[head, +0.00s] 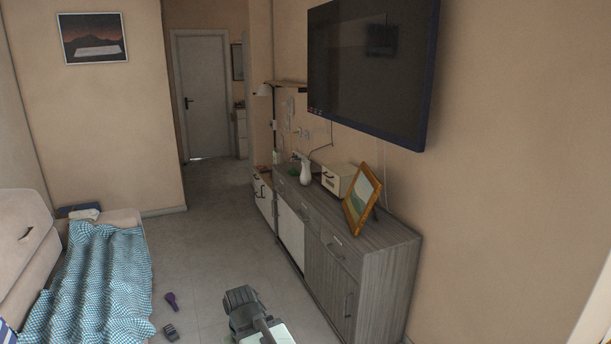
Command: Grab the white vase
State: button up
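The white vase (305,171) stands upright on top of the grey wooden sideboard (398,241), near its far half. It is between a green item (293,171) and a cream box (338,180). My gripper (241,296) is low over the floor at the bottom centre, left of the sideboard and well apart from the vase. Its fingers are too small and dark to tell if they are open or shut.
A tilted picture frame (362,198) stands on the sideboard's near half. A wall TV (368,70) hangs above. A sofa with a blue checked blanket (92,285) is at left. A purple item (171,300) and a dark item (170,331) lie on the floor. The middle floor is clear.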

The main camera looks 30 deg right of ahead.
aim_at(306, 176)
jog(key=z, duration=0.2)
jog(key=i, duration=7.1)
jog(key=z, duration=2.5)
